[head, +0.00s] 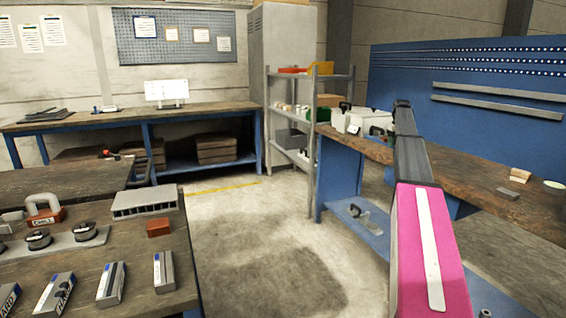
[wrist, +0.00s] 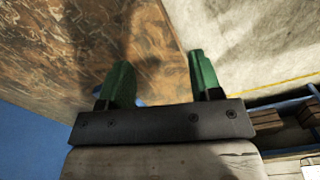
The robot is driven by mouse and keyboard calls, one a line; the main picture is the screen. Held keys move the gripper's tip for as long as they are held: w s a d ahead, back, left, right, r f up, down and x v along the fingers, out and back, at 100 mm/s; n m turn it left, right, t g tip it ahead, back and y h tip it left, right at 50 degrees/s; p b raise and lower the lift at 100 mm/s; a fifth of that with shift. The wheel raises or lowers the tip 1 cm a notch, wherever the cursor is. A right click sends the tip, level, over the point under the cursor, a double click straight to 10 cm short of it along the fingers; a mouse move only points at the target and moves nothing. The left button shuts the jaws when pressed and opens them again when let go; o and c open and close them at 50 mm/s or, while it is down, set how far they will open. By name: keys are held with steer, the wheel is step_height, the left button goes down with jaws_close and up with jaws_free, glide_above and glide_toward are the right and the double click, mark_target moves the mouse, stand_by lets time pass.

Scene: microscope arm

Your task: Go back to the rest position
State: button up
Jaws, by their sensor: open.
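My gripper (wrist: 159,62) shows in the wrist view with its two green fingers spread wide apart. Nothing is between them. Behind the fingers lie a brown worn wooden surface on the left and pale floor on the right. In the head view my arm, with a pink link and a dark link, reaches forward on the right side, beside the right-hand wooden bench (head: 470,185). The fingers cannot be made out in the head view.
A near-left table (head: 165,230) holds several boxes, a grey vented block (head: 145,202) and a red-brown block (head: 159,228). A grey shelf rack (head: 268,110) stands beyond, near the right bench. A blue pegboard (head: 480,75) backs that bench. Open floor (head: 260,240) lies between.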

steer(key=s+a+f, duration=2.3)
steer(key=a+f, duration=0.1)
steer(key=f, duration=0.2)
steer(key=s+a+f, duration=0.3)
steer(key=s+a, duration=0.1)
steer(key=s, duration=0.5)
steer(key=s+a+f+m, duration=0.1)
steer(key=s+a+f, duration=0.3)
steer(key=s, duration=0.5)
steer(key=s+a+f, duration=0.3)
steer(key=s+a, duration=0.2)
steer(key=s, duration=0.4)
steer(key=shift+a+f, duration=0.2)
steer(key=shift+f, duration=0.15)
